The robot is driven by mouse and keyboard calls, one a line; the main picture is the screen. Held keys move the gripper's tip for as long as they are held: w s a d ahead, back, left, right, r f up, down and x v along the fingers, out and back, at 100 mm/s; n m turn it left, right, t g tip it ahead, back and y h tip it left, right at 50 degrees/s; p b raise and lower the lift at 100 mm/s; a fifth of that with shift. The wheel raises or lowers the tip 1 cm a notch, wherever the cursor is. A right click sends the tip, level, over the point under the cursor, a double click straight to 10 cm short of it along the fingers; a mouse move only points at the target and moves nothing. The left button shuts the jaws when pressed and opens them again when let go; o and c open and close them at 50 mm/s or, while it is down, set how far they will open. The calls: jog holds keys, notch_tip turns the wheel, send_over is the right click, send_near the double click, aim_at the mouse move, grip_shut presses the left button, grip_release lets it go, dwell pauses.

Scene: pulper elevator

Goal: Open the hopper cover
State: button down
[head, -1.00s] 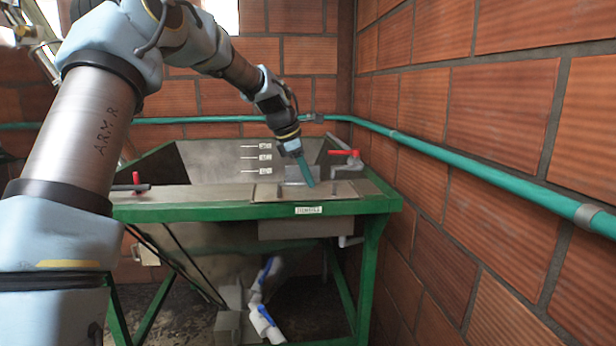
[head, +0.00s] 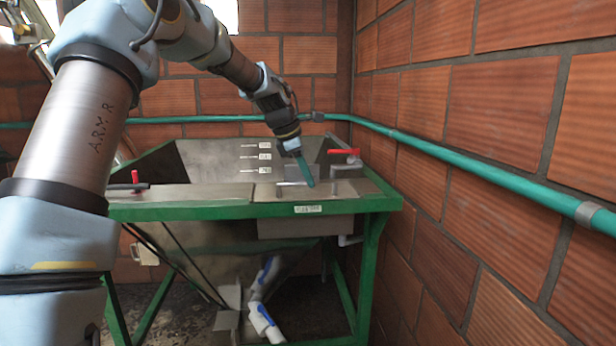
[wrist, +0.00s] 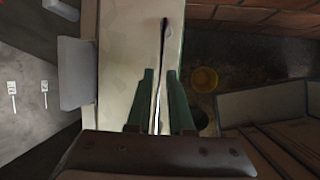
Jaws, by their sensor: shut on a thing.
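The hopper (head: 205,160) is a grey metal bin in a green frame. A flat metal plate, which looks like the hopper cover (head: 270,193), lies along the front right of its top. My gripper (head: 309,184) reaches down to this plate with its teal fingers. In the wrist view my gripper (wrist: 160,74) has its fingers on both sides of a thin upright strip that runs along the pale plate, seemingly part of the cover. The fingers hide where they touch it. I cannot tell any clear lift of the cover.
A red-handled valve (head: 343,152) stands behind right of my gripper, and another red handle (head: 135,178) is at the left. A teal pipe (head: 480,165) runs along the brick walls. A yellow round object (wrist: 204,78) lies below in the wrist view.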

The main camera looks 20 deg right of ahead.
jog(key=s+a+b, duration=0.2)
jog(key=s+a, duration=0.1)
jog(key=s, duration=0.7)
jog(key=shift+s+a+b, duration=0.15)
jog(key=shift+s+b, duration=0.2)
jog(key=shift+b, duration=0.05)
jog(key=c, duration=0.8)
grip_release()
jog(key=shift+r, duration=0.1)
jog(key=b+v, duration=0.1)
jog(key=v, duration=0.9)
jog(key=shift+r+b, duration=0.3)
jog(key=shift+b, duration=0.1)
jog(key=shift+s, duration=0.1)
